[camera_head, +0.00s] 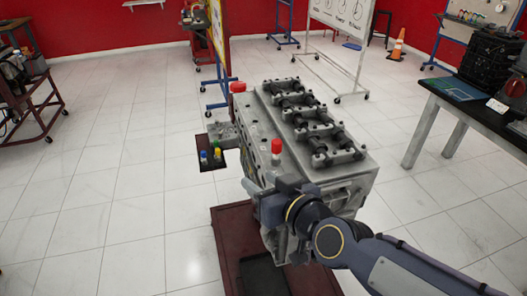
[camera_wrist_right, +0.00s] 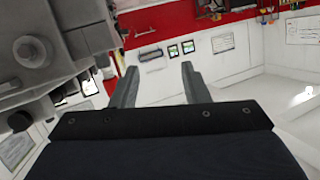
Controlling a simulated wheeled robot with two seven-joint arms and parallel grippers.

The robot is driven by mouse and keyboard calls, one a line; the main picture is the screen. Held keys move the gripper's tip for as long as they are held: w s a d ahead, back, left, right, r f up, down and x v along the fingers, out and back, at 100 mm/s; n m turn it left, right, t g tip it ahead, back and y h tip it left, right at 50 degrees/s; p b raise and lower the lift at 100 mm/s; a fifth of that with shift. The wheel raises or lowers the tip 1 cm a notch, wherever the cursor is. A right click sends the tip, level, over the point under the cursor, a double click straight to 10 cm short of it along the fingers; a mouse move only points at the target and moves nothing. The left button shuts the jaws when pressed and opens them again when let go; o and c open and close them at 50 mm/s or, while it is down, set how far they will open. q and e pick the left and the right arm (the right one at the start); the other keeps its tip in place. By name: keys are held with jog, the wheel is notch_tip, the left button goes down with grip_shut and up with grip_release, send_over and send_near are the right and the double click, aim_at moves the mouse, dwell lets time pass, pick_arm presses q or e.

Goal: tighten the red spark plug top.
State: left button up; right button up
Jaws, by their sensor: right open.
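The grey engine block (camera_head: 250,125) stands in the middle of the head view. A red spark plug top (camera_head: 277,146) stands upright on its near left edge, above a pale plug body. The engine (camera_wrist_right: 55,45) fills that view's upper left. My left gripper does not show.
A small dark holder (camera_head: 207,164) left of the engine carries yellow, blue, green and red-topped pieces. The engine sits on a dark red stand (camera_head: 228,225). A table (camera_head: 465,110) with black cases is at right.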

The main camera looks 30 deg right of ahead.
aim_at(278, 146)
jog(key=d+h, duration=0.1)
jog(key=h, duration=0.1)
jog(key=d+r+m+t+h+b, duration=0.1)
jog(key=d+h, duration=0.1)
jog(key=d+r+m+t+h, duration=0.1)
jog(key=d+h, duration=0.1)
jog(key=shift+d+h, duration=0.25)
jog(key=shift+h, duration=0.05)
pick_arm(q)
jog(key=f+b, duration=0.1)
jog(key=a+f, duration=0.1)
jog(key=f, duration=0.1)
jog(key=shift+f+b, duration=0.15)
jog(key=shift+b, duration=0.2)
pick_arm(e)
jog(key=x, duration=0.7)
jog(key=shift+w, duration=0.25)
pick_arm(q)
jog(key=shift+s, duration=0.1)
pick_arm(e)
jog(key=shift+c, duration=0.4)
grip_shut()
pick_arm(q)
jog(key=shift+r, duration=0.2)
pick_arm(e)
jog(key=shift+m, duration=0.3)
